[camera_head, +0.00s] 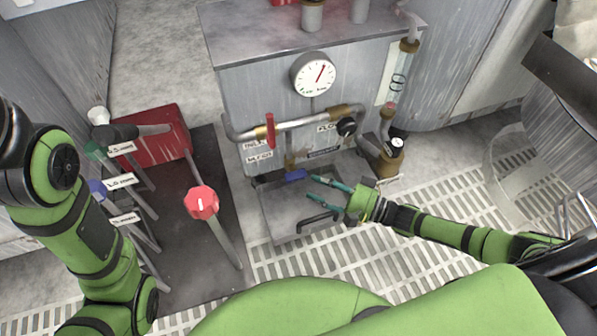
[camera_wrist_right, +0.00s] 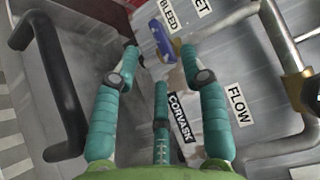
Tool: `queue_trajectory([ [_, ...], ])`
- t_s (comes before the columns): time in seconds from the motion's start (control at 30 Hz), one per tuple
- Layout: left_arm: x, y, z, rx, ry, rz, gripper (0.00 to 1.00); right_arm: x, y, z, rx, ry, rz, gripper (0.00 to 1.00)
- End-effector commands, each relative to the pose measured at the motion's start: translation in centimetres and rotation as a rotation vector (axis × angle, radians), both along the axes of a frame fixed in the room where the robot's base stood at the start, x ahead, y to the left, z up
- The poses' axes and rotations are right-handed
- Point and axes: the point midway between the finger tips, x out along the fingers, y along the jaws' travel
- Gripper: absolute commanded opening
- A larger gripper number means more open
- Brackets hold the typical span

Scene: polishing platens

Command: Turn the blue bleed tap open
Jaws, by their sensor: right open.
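The blue bleed tap (camera_head: 296,175) is a small blue lever low on the front of the grey cabinet, above a drip tray. In the right wrist view the blue tap (camera_wrist_right: 159,40) lies beside a BLEED label (camera_wrist_right: 168,14). My right gripper (camera_head: 311,187) is open and empty, with its teal fingers pointing at the tap from the right. In the right wrist view the tap shows just beyond and between the fingertips (camera_wrist_right: 160,55); no contact is visible. My left arm is at the left edge of the head view; its gripper does not show.
A red lever (camera_head: 270,131), a horizontal pipe (camera_head: 300,122) and a dial gauge (camera_head: 314,73) are above the tap. The tray (camera_head: 275,219) has a black handle (camera_head: 318,219). Grated floor lies in front.

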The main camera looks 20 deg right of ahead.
Motion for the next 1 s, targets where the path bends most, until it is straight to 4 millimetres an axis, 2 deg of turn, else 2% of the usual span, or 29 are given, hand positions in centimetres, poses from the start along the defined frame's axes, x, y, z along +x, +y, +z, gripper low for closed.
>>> queue_trajectory([
  [0.1, -0.2, -0.1, -1.1, 0.0, -0.003, -0.004, 0.47, 1.4, 1.5, -0.3, 0.002, -0.004, 0.002, 0.44],
  [0.3, -0.6, -0.4, -1.8, 0.001, -0.005, -0.009, 0.47, 3.1, 3.3, -0.3, 0.0, -0.001, 0.0, 0.44],
  [0.67, -0.6, -0.5, -1.8, 0.003, -0.002, -0.011, 0.47, 3.7, 4.0, 0.0, -0.002, -0.001, -0.001, 0.44],
  [0.7, -0.6, -0.5, -1.8, 0.003, -0.002, -0.011, 0.47, 3.7, 3.9, 0.0, -0.002, -0.001, -0.001, 0.4],
  [0.77, -0.6, -0.5, -1.8, 0.003, -0.002, -0.011, 0.47, 3.7, 3.9, 0.0, -0.002, -0.001, -0.001, 0.16],
  [0.8, -0.6, -0.5, -1.8, 0.002, -0.003, -0.011, 0.47, 3.7, 3.9, 0.0, -0.002, -0.001, -0.001, 0.0],
  [1.0, -0.6, -0.5, -1.8, 0.002, -0.003, -0.011, 0.47, 3.7, 3.9, 0.0, -0.002, -0.001, -0.001, 0.0],
])
